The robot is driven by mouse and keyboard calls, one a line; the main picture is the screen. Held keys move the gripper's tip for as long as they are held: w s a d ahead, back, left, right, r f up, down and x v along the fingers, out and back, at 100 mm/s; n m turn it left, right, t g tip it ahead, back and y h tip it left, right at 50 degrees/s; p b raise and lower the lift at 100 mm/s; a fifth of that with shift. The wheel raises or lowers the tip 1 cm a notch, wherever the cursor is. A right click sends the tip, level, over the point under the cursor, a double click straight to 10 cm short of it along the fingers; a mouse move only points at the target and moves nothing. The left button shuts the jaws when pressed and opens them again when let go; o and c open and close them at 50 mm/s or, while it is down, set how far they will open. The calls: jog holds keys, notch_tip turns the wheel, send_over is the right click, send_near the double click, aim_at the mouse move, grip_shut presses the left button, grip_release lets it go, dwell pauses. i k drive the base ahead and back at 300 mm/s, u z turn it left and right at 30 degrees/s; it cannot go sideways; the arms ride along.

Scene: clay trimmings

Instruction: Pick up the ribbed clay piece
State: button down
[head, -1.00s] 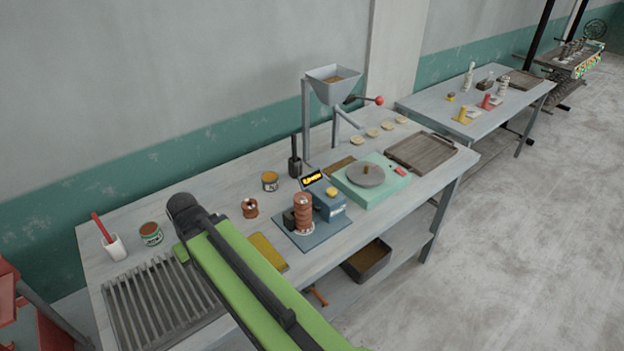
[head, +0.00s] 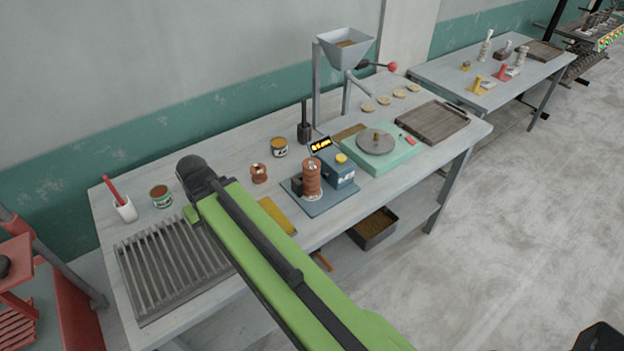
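A reddish-brown ribbed clay piece (head: 312,178), a stacked-looking cylinder, stands upright on a blue-grey device plate (head: 318,208) in the middle of the bench. A smaller reddish-brown spool-like piece (head: 259,173) stands on the bench to its left. Which of the two the task means is not certain from this view. My green arm reaches in from the bottom, its dark joint end left of both pieces.
A red frame stands at left; open floor lies right.

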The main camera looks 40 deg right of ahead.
aim_at(311, 178)
jog(key=z, duration=0.2)
jog(key=k, duration=0.1)
jog(key=u, duration=3.2)
jog(key=k, duration=1.7)
jog(key=z, duration=0.25)
